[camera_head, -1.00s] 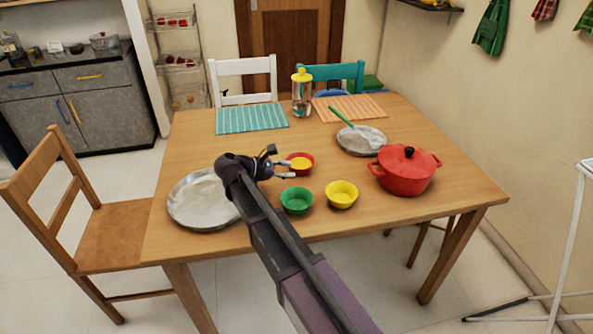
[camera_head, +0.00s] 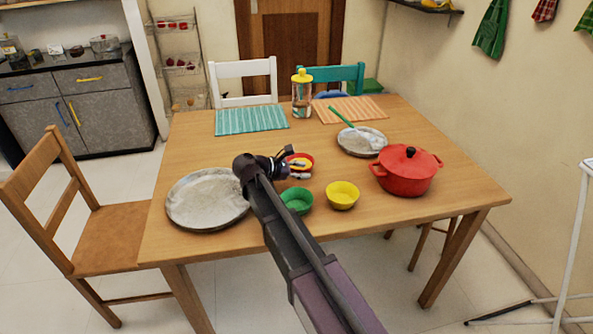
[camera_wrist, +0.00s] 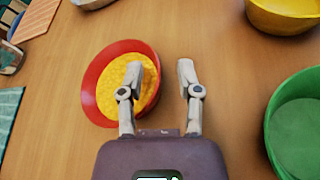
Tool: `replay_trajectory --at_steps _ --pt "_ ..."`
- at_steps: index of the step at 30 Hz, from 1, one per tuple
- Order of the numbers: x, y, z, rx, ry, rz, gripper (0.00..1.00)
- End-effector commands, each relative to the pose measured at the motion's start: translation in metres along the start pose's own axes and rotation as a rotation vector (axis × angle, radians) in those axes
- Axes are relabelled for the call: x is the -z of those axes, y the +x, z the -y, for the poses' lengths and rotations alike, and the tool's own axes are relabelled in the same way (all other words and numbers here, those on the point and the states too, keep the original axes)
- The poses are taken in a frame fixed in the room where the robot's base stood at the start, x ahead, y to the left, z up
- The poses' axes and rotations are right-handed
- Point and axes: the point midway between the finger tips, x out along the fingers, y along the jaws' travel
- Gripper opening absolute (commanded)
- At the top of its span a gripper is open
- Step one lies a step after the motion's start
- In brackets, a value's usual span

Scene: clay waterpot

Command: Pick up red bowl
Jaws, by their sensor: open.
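The red bowl (camera_head: 300,158) with a yellow inside or filling stands on the wooden table, left of the middle. In the wrist view the red bowl (camera_wrist: 97,84) lies left of centre. My gripper (camera_head: 300,171) is open and empty. In the wrist view my gripper (camera_wrist: 167,72) has its left finger overlapping the bowl's right part and its right finger over bare table right of the bowl. The bowl's right rim passes between the fingers. I cannot tell whether a finger touches it. In the head view my gripper covers the bowl's front.
A green bowl (camera_head: 297,201) and a yellow bowl (camera_head: 342,195) stand close by in front. A metal plate (camera_head: 207,200) is at left.

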Motion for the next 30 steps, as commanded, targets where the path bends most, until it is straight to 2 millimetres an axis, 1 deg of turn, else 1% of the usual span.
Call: replay_trajectory --at_steps 3,19,20,21,24,30 --pt "0.0003 0.0054 0.0 -0.001 0.0 0.0 0.45" --pt "-0.0001 0.005 -0.0002 -0.001 0.0 0.0 0.45" --pt "-0.0001 0.005 -0.0002 -0.001 0.0 0.0 0.39" --pt "0.0 0.005 -0.0002 -0.001 0.0 0.0 0.27" --pt "0.0 0.0049 -0.0001 -0.001 0.0 0.0 0.0" --pt "0.0 0.0048 -0.0002 -0.001 0.0 0.0 0.0"
